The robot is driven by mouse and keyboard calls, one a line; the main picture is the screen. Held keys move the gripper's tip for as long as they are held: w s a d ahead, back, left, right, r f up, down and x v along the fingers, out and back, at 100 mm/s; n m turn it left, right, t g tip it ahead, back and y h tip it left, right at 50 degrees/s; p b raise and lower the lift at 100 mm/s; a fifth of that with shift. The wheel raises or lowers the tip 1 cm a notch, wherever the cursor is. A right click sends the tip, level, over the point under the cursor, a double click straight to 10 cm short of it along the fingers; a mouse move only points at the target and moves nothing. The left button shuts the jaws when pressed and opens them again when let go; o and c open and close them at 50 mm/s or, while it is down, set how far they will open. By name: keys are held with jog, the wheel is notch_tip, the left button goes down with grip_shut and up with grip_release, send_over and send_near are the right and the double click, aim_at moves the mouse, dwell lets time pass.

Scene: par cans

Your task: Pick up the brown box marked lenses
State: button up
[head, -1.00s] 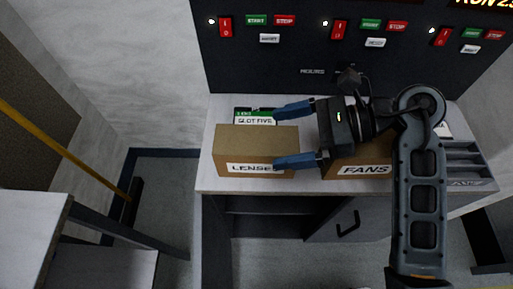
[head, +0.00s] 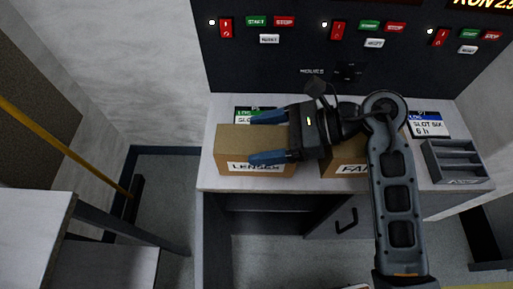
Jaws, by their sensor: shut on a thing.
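The brown box marked LENSES (head: 235,148) sits on the left part of the light counter (head: 210,180) in the head view. The far finger's contact is hard to see.
A second brown box, marked FANS (head: 345,169), stands just right, partly under my arm. A SLOT card (head: 243,115) lies behind the lenses box. A SLOT SIX card (head: 428,125) and a grey divided tray (head: 455,160) are at right. A dark switch panel (head: 290,60) rises behind.

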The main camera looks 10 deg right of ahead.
jog(key=c, duration=1)
jog(key=shift+o, duration=0.2)
jog(key=shift+r, duration=0.1)
